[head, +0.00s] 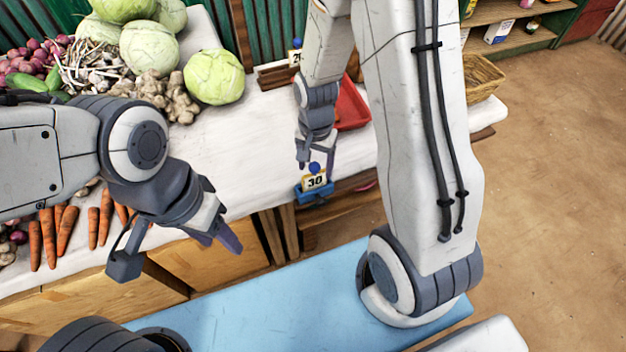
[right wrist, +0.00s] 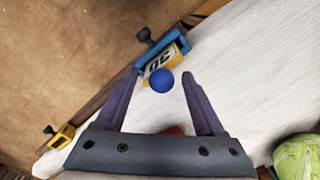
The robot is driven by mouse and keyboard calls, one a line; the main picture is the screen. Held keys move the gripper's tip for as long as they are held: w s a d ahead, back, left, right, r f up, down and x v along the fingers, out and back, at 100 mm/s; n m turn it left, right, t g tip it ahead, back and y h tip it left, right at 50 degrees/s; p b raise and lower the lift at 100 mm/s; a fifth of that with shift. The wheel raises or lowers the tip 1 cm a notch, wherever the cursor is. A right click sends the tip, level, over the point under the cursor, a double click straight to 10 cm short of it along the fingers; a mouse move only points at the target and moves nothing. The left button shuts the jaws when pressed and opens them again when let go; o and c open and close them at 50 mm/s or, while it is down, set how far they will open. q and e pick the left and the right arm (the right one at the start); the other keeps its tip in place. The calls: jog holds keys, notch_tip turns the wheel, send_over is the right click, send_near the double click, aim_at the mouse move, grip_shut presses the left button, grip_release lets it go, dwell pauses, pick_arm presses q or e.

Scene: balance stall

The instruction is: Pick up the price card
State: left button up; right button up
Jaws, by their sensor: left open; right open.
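The price card (head: 315,181), yellow and white with "30" on it and a blue ball on top, stands in a blue clamp (head: 313,194) on the table's edge. In the right wrist view the card (right wrist: 157,65) lies just beyond the blue ball (right wrist: 161,81), with the blue clamp (right wrist: 148,54) behind it. My right gripper (head: 318,163) is open above the card. In the right wrist view its fingers (right wrist: 159,74) are spread on either side of the ball, with gaps. My left gripper (head: 232,240) is open and empty over the table's front edge, left of the card.
The white-covered table (head: 240,130) holds cabbages (head: 214,77), ginger, onions and carrots (head: 66,228) to the left. A red tray (head: 352,105) is behind my right gripper. Another card (head: 295,56) stands at the back. A yellow clamp (right wrist: 62,136) sits on the table edge.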

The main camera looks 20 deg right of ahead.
aim_at(314, 173)
notch_tip(314, 173, down, 3)
jog(key=shift+a+f, duration=0.1)
jog(key=shift+f, duration=0.05)
grip_shut()
